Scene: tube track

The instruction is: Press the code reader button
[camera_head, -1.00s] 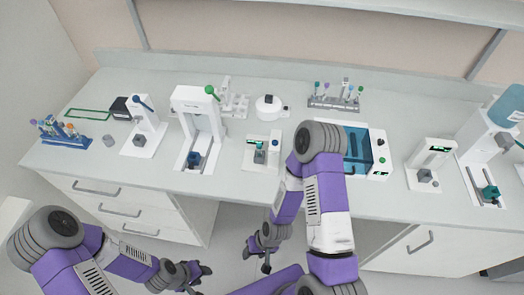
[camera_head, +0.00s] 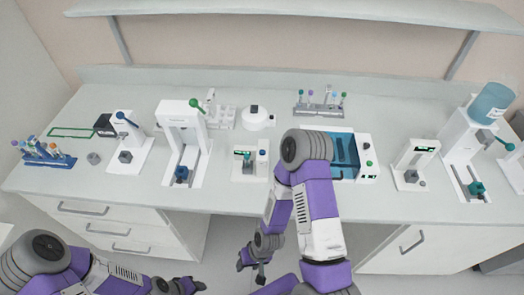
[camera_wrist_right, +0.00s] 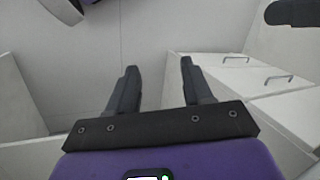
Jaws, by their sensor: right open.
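No label reading code reader is legible. Two small white devices with green displays stand on the bench: a low one (camera_head: 250,165) with a dark holder and a button (camera_head: 262,153) at mid-bench, and an upright one (camera_head: 414,165) with a grey block at the right. I cannot tell which is the code reader. My right gripper (camera_head: 251,266) hangs below the bench's front edge, apart from both. In the right wrist view its two fingers (camera_wrist_right: 156,85) are apart with nothing between them. My left gripper (camera_head: 179,286) is partly cut off at the bottom edge.
The white bench (camera_head: 110,184) holds a press-like device (camera_head: 182,130), a blue-lidded box (camera_head: 367,163), a round white device (camera_head: 256,118), tube racks (camera_head: 320,109) and a tall dispenser (camera_head: 462,140). Drawers (camera_head: 115,225) lie below. My right arm hides some of the bench front.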

